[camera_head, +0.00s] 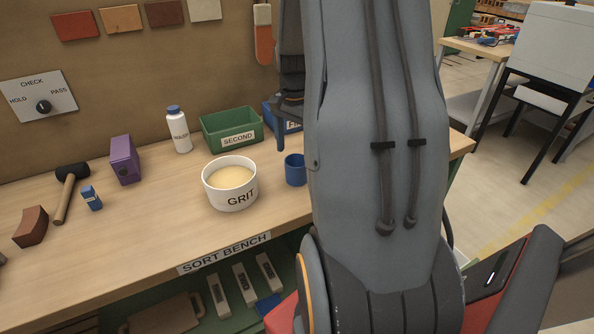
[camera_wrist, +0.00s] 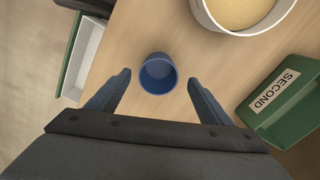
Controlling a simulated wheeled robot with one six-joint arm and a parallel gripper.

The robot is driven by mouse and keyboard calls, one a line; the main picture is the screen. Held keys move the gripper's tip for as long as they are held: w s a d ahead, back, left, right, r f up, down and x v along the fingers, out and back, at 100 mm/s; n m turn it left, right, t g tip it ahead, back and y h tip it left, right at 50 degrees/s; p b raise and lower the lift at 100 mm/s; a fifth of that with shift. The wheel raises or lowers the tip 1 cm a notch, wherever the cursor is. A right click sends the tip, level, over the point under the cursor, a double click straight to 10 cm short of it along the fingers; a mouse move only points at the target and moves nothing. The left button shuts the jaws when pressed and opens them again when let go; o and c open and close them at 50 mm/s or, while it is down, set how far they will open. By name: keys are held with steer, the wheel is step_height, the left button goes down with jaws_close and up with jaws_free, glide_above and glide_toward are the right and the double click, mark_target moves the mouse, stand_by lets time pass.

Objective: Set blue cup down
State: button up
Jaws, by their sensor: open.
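The blue cup (camera_head: 295,170) stands upright on the sort bench (camera_head: 120,255), just right of the white GRIT bowl (camera_head: 229,198). My arm hides part of its right side. In the wrist view the cup (camera_wrist: 158,76) looks empty and lies between the tips of my gripper (camera_wrist: 159,78), with a gap on each side. My gripper is open and holds nothing. In the head view one finger shows just above and left of the cup, and the rest is behind my arm.
A green SECOND bin (camera_head: 232,130) and a blue bin (camera_head: 291,126) stand behind the cup. A white bottle (camera_head: 178,131), purple box (camera_head: 124,160) and mallet (camera_head: 70,190) are further left. Bare bench lies around the cup in the wrist view.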

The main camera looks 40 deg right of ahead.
mark_target(296, 168)
steer(key=shift+d+f+p, duration=0.15)
steer(key=shift+f+p, duration=0.55)
steer(key=shift+f, duration=1.25)
steer(key=shift+d+f+p, duration=0.15)
steer(key=shift+f+p, duration=0.55)
steer(key=shift+f, duration=1.25)
steer(key=c, duration=1.2)
steer(key=shift+r, duration=0.15)
